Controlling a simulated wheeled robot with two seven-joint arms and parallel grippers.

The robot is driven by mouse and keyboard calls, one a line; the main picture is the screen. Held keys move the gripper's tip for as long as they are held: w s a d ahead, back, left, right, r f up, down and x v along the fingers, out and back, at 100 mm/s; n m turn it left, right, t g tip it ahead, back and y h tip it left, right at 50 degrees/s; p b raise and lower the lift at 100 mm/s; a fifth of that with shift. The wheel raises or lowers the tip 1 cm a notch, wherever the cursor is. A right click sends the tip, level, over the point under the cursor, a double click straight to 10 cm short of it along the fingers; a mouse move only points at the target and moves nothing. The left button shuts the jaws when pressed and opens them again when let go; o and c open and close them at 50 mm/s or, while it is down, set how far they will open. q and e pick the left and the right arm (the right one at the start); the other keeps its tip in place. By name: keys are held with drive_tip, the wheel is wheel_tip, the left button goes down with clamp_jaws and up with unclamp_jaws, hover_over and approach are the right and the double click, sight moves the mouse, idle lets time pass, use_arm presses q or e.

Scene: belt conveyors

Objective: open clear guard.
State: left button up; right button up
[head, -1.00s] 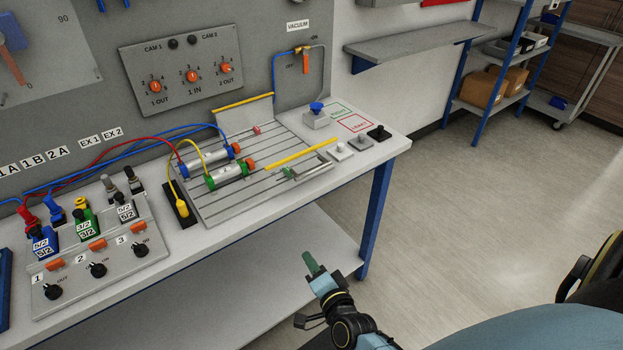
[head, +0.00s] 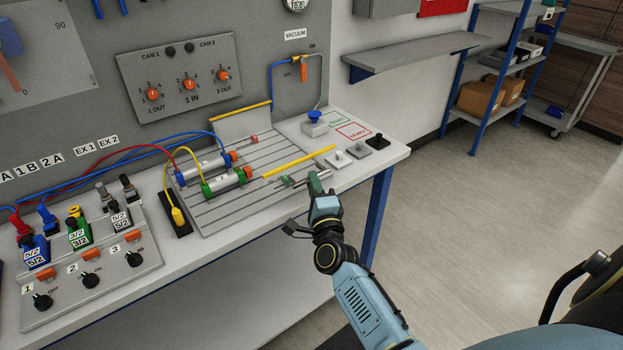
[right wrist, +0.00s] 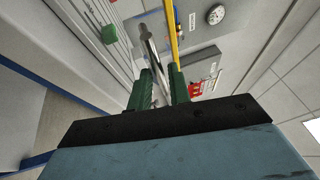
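On the bench's slotted plate (head: 225,210) I see a yellow strip (head: 300,161) lying low, and behind the plate a pale panel with a yellow top edge (head: 240,122). Any clear sheet between them is too faint to make out. A metal bar handle (head: 292,182) lies in front of the low yellow strip. My right gripper (head: 318,184) is at the right end of this bar. In the right wrist view its green fingers (right wrist: 161,88) are apart, with the metal bar (right wrist: 149,52) ahead between them; contact cannot be told. My left gripper is not in view.
Two cylinders (head: 225,181) with hoses sit on the plate's left part. A blue knob (head: 314,117) and several small switches (head: 357,150) stand to the right. A valve panel (head: 95,265) fills the bench's left. Floor right of the bench is open.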

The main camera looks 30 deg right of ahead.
drive_tip(key=shift+x, duration=1.1)
clamp_jaws()
